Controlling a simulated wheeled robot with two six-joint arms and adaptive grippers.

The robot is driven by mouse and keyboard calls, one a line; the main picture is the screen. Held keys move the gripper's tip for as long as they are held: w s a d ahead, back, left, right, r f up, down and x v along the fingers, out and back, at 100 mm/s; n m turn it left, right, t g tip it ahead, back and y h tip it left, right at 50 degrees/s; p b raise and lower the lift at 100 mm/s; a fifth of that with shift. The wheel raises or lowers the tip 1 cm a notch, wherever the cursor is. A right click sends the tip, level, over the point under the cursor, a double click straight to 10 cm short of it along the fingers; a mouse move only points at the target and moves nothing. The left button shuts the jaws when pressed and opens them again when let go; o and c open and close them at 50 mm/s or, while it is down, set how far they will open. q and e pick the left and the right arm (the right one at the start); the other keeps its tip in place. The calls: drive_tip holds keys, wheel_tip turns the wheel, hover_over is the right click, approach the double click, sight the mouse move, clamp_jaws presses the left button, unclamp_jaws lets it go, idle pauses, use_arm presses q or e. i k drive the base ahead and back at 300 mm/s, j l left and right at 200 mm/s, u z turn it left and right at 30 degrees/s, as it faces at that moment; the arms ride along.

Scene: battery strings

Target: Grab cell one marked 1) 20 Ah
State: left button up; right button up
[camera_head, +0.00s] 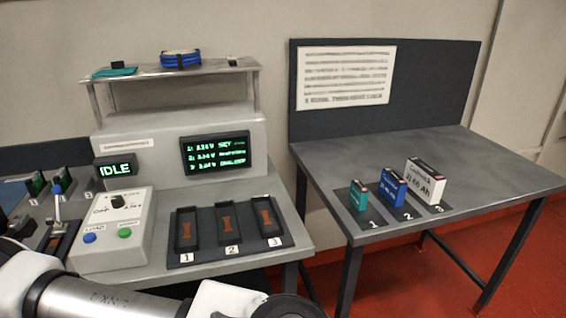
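A small teal cell (359,196) with a dark top stands upright at mark 1 on a dark mat on the right table. A larger blue cell (393,188) stands at mark 2, and a white cell (425,182) with black print stands at mark 3. The print on the teal cell is too small to read. My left arm crosses the bottom left of the view, well away from the cells. Its gripper fingers are out of view below the edge. My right gripper is not in view.
A left bench holds a dark tray (180,257) with several slots marked 1 to 3. Beside it are a control box (105,215) with a knob, an IDLE display (115,169) and a green-text screen (216,152). The right table (480,180) is clear behind and right of the cells.

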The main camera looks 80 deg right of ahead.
sight(359, 195)
drive_tip(key=k+l+z, duration=0.1)
drive_tip(key=z, duration=0.3)
drive_tip(key=k+l+z, duration=0.1)
drive_tip(key=l+z, duration=0.4)
drive_tip(key=z, duration=0.35)
drive_tip(key=l+z, duration=0.25)
drive_tip(key=z, duration=0.15)
drive_tip(key=l+z, duration=0.4)
drive_tip(key=i+l, duration=0.1)
drive_tip(key=l, duration=0.25)
drive_tip(key=l+z, duration=0.15)
drive_tip(key=l, duration=0.2)
drive_tip(key=i+l, duration=0.15)
drive_tip(key=l, duration=0.2)
drive_tip(key=i+l+z, duration=0.15)
drive_tip(key=l, duration=0.15)
drive_tip(key=k, duration=0.05)
